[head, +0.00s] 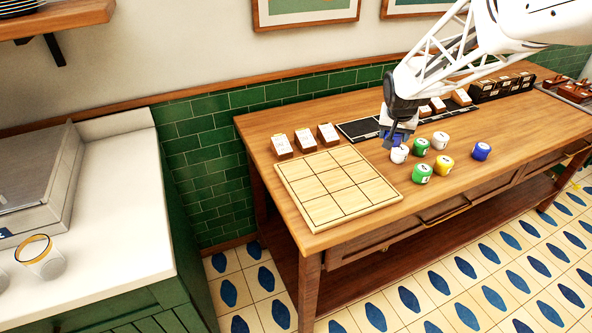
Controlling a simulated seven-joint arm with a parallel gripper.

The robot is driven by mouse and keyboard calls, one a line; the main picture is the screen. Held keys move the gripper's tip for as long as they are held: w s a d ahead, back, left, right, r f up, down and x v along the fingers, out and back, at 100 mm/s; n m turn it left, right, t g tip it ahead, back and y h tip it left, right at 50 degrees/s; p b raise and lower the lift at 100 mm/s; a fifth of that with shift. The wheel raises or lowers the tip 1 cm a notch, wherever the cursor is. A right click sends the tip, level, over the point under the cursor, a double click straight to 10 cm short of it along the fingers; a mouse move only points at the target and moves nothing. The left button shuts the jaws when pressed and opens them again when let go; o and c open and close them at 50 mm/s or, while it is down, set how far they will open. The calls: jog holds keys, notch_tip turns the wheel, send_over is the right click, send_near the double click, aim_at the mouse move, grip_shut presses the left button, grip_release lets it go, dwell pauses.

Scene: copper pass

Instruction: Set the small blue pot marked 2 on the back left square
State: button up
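The wooden board (338,187) with a three-by-three grid lies on the table's left end; its squares look bare, the back left one (296,170) included. My gripper (393,139) is low over the table, right of the board and just behind a white pot (399,155). Something blue shows at its fingertips; I cannot tell whether this is a held blue pot or part of the gripper, nor whether the fingers are open. A blue pot (481,152) stands apart at the right of the group. Its mark is too small to read.
Green pots (421,146) (422,173), a yellow pot (444,165) and another white pot (440,141) stand near my gripper. Small card holders (305,140) stand behind the board. A dark strip (362,130) and a black rack (500,87) lie farther back on the wooden table (540,118).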

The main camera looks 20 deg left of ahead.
jog(key=shift+n+y, duration=0.3)
jog(key=shift+n, duration=0.4)
jog(key=s+a+f, duration=0.2)
jog(key=s+a, duration=0.3)
jog(key=s, duration=0.2)
jog(key=s+a+f, duration=0.2)
jog(key=s+a, duration=0.4)
jog(key=s, duration=0.1)
jog(key=s+a+f, duration=0.2)
jog(key=s+a, duration=0.4)
jog(key=s, duration=0.2)
jog(key=shift+a, duration=0.2)
send_over(297, 166)
jog(key=s, duration=0.1)
jog(key=shift+d+f, duration=0.1)
jog(key=shift+f, duration=0.65)
jog(key=shift+s, duration=0.1)
jog(key=shift+f, duration=1.75)
jog(key=shift+f, duration=0.15)
